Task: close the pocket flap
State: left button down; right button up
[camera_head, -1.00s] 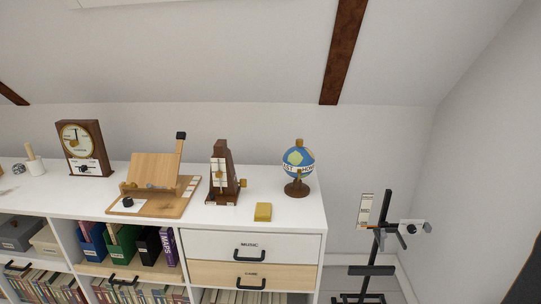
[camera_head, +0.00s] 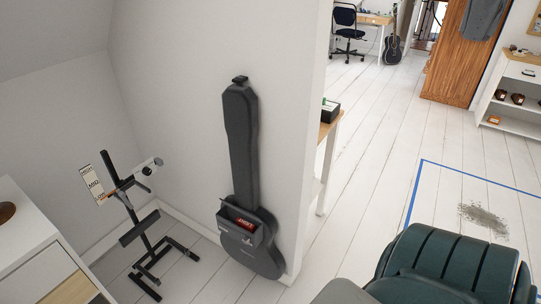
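A dark grey guitar case (camera_head: 241,150) stands upright against the end of the white wall, its narrow neck part up. A box-like pocket (camera_head: 236,233) sits on the front of its wide lower body. The pocket looks open at the top, and a red item (camera_head: 246,224) with pale lettering shows in it. Neither of my grippers is in view.
A white cabinet corner (camera_head: 30,235) is at lower left. A dark green padded seat (camera_head: 450,262) fills the lower right. White floor (camera_head: 370,170) lies open beyond the wall's end.

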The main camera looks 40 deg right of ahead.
aim_at(229, 202)
jog(key=l+z, duration=0.1)
jog(key=z, duration=0.25)
jog(key=i+z, duration=0.1)
jog(key=z, duration=0.25)
jog(key=i+l+z, duration=0.1)
jog(key=z, duration=0.25)
